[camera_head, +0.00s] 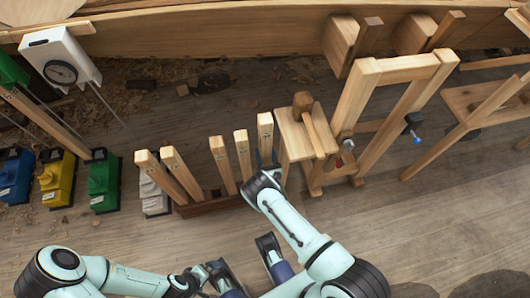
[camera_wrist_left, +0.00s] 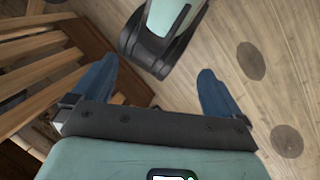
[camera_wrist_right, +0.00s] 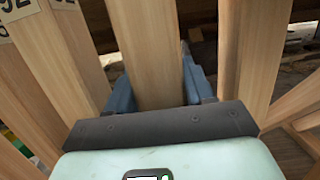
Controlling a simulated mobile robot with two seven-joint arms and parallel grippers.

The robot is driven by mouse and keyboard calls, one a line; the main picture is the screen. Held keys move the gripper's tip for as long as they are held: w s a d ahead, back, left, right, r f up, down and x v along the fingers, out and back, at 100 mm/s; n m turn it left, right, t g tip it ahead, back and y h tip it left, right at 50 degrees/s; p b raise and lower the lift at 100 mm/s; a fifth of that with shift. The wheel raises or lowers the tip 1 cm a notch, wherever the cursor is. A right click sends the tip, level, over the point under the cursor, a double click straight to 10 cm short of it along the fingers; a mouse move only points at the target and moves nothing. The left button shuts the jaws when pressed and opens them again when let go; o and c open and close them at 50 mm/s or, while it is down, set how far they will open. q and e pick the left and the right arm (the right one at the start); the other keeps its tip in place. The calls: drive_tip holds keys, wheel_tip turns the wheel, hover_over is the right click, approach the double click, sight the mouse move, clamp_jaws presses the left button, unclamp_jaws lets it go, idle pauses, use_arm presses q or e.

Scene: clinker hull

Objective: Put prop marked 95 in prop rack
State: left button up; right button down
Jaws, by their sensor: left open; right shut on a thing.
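My right gripper (camera_wrist_right: 155,95) is shut on an upright wooden prop (camera_wrist_right: 145,50), which also shows in the head view (camera_head: 265,135). The number on this prop cannot be read. The prop is at the right end of the row in the prop rack (camera_head: 210,205), a low dark brown holder. Its lower end is hidden behind my right gripper, so I cannot tell whether it is seated. Several other props (camera_head: 219,163) stand in the rack, leaning slightly. My left gripper (camera_wrist_left: 155,85) is open and empty, low in front of the rack.
A wooden sawhorse-like stool with a mallet (camera_head: 302,108) stands just right of the held prop. A wooden frame with clamps (camera_head: 385,115) is beyond it. Blue, yellow and green blocks (camera_head: 57,180) stand at the left. The hull planks run along the back. Floor in front is clear.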

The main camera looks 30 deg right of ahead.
drive_tip(key=shift+f+b, duration=2.1)
drive_tip(key=shift+f, duration=0.6)
use_arm(q)
drive_tip(key=w+a+f+t+y, duration=0.1)
drive_tip(key=w+a+f+t, duration=0.1)
drive_tip(key=w+a+f, duration=0.2)
drive_tip(key=shift+w+f+n+t+b, duration=0.35)
drive_tip(key=shift+w+f, duration=0.5)
drive_tip(key=shift+w, duration=1.05)
use_arm(e)
drive_tip(key=shift+f, duration=0.45)
use_arm(q)
drive_tip(key=shift+f+b, duration=0.5)
drive_tip(key=shift+f, duration=0.05)
use_arm(e)
drive_tip(key=shift+f, duration=0.65)
drive_tip(key=shift+c, duration=1.7)
unclamp_jaws()
drive_tip(key=shift+f, duration=0.1)
